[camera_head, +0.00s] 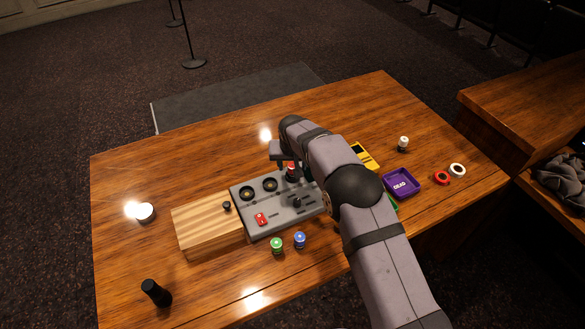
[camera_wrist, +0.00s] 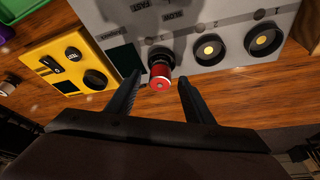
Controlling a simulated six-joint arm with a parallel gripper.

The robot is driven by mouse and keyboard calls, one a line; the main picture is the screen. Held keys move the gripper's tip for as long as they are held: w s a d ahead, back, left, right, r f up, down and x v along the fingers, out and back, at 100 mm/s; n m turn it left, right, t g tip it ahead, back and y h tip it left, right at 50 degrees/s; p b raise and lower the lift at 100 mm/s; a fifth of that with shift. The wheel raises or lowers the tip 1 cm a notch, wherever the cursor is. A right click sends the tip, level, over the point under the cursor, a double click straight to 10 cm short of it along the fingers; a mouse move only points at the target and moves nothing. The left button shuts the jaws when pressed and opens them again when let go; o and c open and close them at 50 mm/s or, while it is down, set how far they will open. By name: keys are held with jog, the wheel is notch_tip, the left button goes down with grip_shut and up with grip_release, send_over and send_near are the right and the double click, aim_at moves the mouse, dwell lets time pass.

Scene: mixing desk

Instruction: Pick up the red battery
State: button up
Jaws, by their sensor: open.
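The red battery (camera_wrist: 161,72) stands in a socket at the edge of the grey panel (camera_wrist: 210,22), its red end facing the wrist camera. It also shows in the head view (camera_head: 291,171), at the panel's far right part. My gripper (camera_wrist: 158,88) is open, with one black finger on each side of the battery and a gap visible on both sides. It is not closed on the battery. In the head view my gripper (camera_head: 281,156) is beside the battery, partly hidden by my arm.
Two empty round sockets lie beside the battery on the panel. Green (camera_head: 277,246) and blue (camera_head: 299,240) batteries stand in front, a white one (camera_head: 403,143) at back right. A yellow device (camera_head: 362,155), purple tray (camera_head: 402,184) and wooden block (camera_head: 208,222) flank the panel.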

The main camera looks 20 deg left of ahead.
aim_at(293, 165)
jog(key=shift+w+f, duration=0.15)
jog(key=shift+f, duration=0.15)
grip_shut()
jog(key=shift+r, duration=0.1)
notch_tip(293, 165, up, 10)
jog(key=b, duration=0.3)
dwell(0.4)
